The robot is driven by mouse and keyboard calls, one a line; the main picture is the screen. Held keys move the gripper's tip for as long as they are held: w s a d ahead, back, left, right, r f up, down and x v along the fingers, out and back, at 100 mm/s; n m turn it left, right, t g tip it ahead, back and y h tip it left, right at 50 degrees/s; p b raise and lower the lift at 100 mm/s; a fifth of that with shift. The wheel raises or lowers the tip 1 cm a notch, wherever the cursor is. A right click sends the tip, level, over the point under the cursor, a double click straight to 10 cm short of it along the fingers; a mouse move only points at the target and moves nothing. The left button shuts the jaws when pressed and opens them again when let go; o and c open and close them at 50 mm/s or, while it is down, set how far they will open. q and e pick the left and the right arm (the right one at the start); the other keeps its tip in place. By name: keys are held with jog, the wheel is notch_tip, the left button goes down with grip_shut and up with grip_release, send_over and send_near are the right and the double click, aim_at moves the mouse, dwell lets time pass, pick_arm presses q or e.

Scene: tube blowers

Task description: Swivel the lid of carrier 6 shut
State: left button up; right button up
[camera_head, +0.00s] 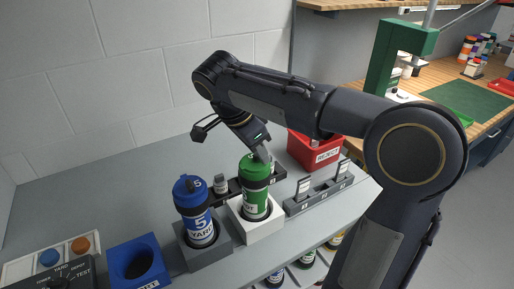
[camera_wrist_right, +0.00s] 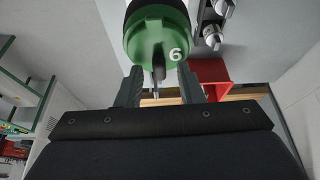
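Carrier 6, a green cylinder with a white label (camera_head: 256,201), stands upright in a white block (camera_head: 264,229). Its green lid (camera_head: 251,163), marked 6 in the wrist view (camera_wrist_right: 160,45), is at its top; I cannot tell whether it is fully shut. A small dark tab (camera_wrist_right: 159,72) sticks out from the lid's edge. My right gripper (camera_head: 264,152) is at the lid in the head view. In the wrist view its two fingers (camera_wrist_right: 160,88) are apart, one on each side of the tab, with gaps visible. My left gripper is not in view.
Blue carrier 5 (camera_head: 193,207) stands in a grey block (camera_head: 211,255) to the left. A blue holder (camera_head: 151,253) and a panel with knobs (camera_head: 50,258) are further left. A red bin (camera_head: 305,151) and a grey slotted rack (camera_head: 318,194) are to the right.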

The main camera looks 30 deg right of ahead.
aim_at(248, 165)
jog(key=v, duration=0.7)
jog(key=shift+a+r+p, duration=0.2)
jog(key=shift+r+p, duration=0.1)
jog(key=shift+r, duration=0.05)
dwell(0.4)
jog(key=s+a+f+n+t+y, duration=0.3)
jog(key=s+f+n+y, duration=0.1)
jog(key=s+f+n, duration=0.4)
jog(key=s+a+f+n+t+y, duration=0.2)
jog(key=s+f+n+y, duration=0.2)
jog(key=s+f+n, duration=0.4)
jog(key=shift+s+a+f+t, duration=0.4)
jog(key=shift+s+f, duration=0.25)
jog(key=shift+s, duration=0.5)
